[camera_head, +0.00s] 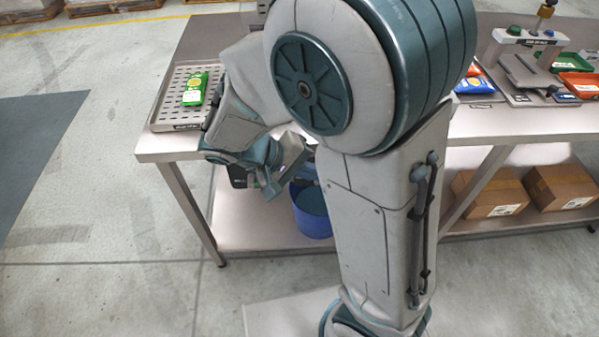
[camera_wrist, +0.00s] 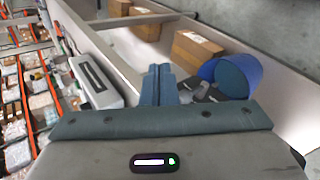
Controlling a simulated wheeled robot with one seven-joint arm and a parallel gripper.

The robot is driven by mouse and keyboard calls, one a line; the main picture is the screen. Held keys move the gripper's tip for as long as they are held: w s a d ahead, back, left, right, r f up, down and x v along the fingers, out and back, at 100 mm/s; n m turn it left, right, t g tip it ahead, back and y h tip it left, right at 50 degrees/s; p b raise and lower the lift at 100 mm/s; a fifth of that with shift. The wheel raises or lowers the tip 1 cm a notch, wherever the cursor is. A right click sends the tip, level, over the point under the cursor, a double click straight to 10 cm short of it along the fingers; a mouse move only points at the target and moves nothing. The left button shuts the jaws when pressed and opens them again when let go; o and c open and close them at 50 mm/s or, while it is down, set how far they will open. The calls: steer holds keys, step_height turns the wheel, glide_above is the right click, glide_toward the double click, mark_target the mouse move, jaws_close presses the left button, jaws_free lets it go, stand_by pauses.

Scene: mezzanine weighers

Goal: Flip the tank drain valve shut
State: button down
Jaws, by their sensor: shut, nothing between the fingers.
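My gripper (camera_head: 287,168) hangs in front of the table's front edge, left of the middle in the head view. Its two teal fingers are pressed together with nothing between them in the wrist view (camera_wrist: 159,72). I cannot make out the tank or its drain valve for certain; my arm hides the middle of the table. A pale box with a black slot (camera_wrist: 96,80) shows left of the fingers in the wrist view. Small dark parts (camera_wrist: 205,92) show right of the fingers, partly behind my gripper body; I cannot tell what they are.
A blue bucket (camera_head: 312,212) stands on the lower shelf, also in the wrist view (camera_wrist: 238,75). A perforated tray (camera_head: 165,112) with a green packet (camera_head: 195,90) lies at the table's left end. Cardboard boxes (camera_head: 488,192) fill the shelf's right. Floor at left is clear.

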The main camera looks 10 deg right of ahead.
steer(key=w+a+f+n+t+h+b, duration=0.2)
steer(key=w+a+f+t+h+b, duration=0.2)
steer(key=a+f+t, duration=0.3)
steer(key=shift+w+a+f+b, duration=0.55)
steer(key=shift+w+a+b, duration=0.1)
steer(key=shift+a, duration=0.5)
steer(key=x, duration=1)
